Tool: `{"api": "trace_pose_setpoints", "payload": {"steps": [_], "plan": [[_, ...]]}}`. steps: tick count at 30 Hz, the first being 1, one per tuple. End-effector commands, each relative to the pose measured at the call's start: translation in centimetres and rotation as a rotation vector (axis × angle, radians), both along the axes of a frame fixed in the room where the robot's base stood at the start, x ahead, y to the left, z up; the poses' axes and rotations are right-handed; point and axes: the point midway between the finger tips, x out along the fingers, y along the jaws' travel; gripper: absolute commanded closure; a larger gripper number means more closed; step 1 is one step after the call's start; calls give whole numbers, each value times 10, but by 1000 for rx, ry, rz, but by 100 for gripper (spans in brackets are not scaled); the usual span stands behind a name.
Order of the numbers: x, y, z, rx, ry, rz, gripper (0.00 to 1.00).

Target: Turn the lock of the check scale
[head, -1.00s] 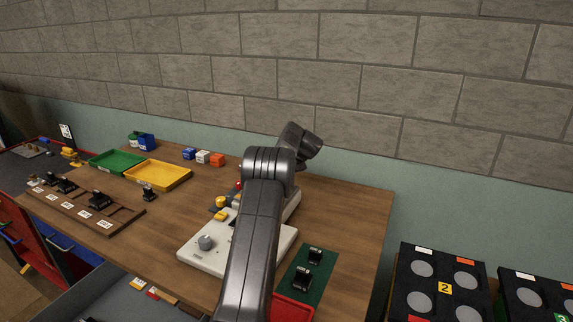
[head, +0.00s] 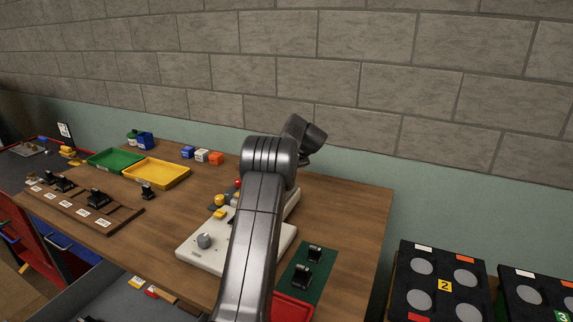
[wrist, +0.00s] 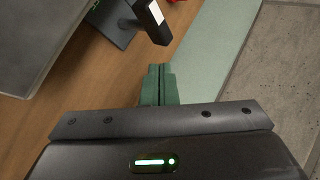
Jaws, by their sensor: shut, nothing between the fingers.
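A white device with a grey knob (head: 204,241) stands on the wooden table, partly hidden behind my arm in the head view. I cannot tell for sure whether this knob is the lock of the check scale. In the wrist view, my gripper (wrist: 156,72) has its two green fingers together, with nothing between them. They are over bare wood near the table's far edge. A dark stand with a light-faced black head (wrist: 148,20) is just beyond the fingertips, apart from them. A grey slab (wrist: 40,35) fills the top left corner. My fingers are hidden in the head view.
Yellow (head: 157,174) and green (head: 115,160) trays and a brown rack (head: 75,208) are at the left. A green mat (head: 312,265) with black items and a red tray (head: 292,306) lie right of my arm. The table's right part is bare, with a wall behind.

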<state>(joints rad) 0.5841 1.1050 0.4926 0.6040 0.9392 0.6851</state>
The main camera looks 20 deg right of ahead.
Motion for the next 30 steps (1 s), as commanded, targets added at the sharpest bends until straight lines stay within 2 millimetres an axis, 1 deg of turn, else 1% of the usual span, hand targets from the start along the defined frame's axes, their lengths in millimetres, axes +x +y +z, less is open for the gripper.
{"api": "trace_pose_setpoints", "payload": {"steps": [1,9,12,16,17,18,22,23,26,30], "plan": [[-8,-2,7,-1,-2,-1,100],[-48,-5,43,-1,-1,-2,100],[-60,-6,54,-1,-1,-1,100],[-70,-7,64,0,0,0,100],[-72,-7,66,0,0,0,98],[-73,-7,68,-1,1,1,90],[-69,-1,71,-25,32,27,65],[-67,2,71,-38,48,41,62],[-54,14,72,-104,126,99,62],[-33,36,75,-234,270,192,62]]}}
